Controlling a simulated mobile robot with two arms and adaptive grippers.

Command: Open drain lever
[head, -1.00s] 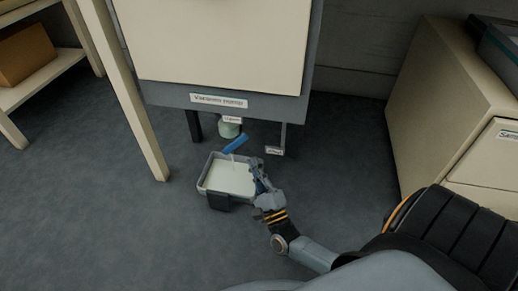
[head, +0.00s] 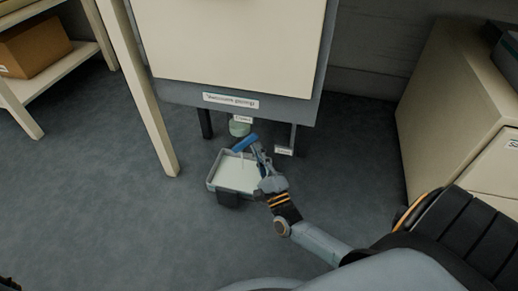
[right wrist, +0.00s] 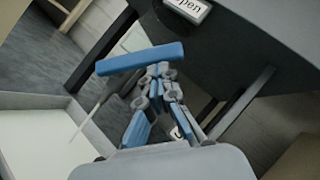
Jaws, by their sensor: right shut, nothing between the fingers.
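The blue drain lever (head: 245,143) sits under the vacuum pump cabinet (head: 232,40), slanting up to the right. It crosses the right wrist view (right wrist: 138,59) just beyond the fingertips. My right gripper (head: 259,150) is shut and empty, its tips close to the lever's right end; I cannot tell whether they touch. The fingers (right wrist: 160,74) also show in the wrist view. A grey tray (head: 212,184) with a pale inside stands on the floor below. A thin pale line (right wrist: 92,118) runs from near the lever toward the tray. My left gripper is out of view.
A small sign (right wrist: 188,10) reading "pen", partly cut off, is above the lever. Dark cabinet legs (head: 205,123) stand nearby. A beige cabinet (head: 450,110) is at right, shelves with a box (head: 35,45) at left.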

